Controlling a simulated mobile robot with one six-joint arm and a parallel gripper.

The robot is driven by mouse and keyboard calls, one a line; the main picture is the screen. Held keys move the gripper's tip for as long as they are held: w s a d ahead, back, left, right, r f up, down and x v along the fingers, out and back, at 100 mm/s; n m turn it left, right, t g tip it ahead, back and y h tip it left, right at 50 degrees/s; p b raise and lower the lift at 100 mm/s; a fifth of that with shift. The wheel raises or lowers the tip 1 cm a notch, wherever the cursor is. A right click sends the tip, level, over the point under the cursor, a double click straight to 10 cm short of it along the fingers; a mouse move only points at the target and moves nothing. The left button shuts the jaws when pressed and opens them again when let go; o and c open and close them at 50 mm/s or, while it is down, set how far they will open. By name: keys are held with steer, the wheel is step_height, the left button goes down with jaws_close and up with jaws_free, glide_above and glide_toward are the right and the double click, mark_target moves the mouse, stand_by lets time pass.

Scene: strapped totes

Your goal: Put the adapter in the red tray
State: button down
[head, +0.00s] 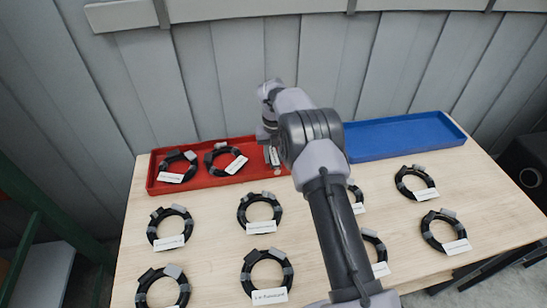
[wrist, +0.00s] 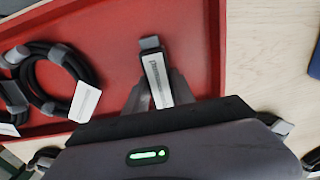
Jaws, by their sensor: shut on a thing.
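The red tray (head: 222,182) lies at the back left of the table, and its bare floor fills much of the wrist view (wrist: 195,25). In the wrist view my gripper (wrist: 160,88) is shut on the adapter (wrist: 152,62), a narrow piece with a grey end and a white printed label. It is over the red tray, right of the coiled cables there. I cannot tell whether it touches the tray floor. In the head view my arm hides most of the gripper; a small pale labelled part (head: 273,156) shows beside it.
Two labelled black cable coils (head: 176,166) (head: 226,159) lie in the tray's left part. Several similar coils (head: 259,212) are spread over the wooden table (head: 215,260). A blue tray (head: 400,137) at the back right looks empty. A grey panelled wall (head: 225,70) stands behind.

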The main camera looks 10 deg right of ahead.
steer(key=shift+r, duration=0.15)
steer(key=shift+f+b, duration=0.45)
steer(key=c, duration=1.1)
jaws_free()
steer(key=shift+r, duration=0.1)
steer(key=shift+o, duration=0.2)
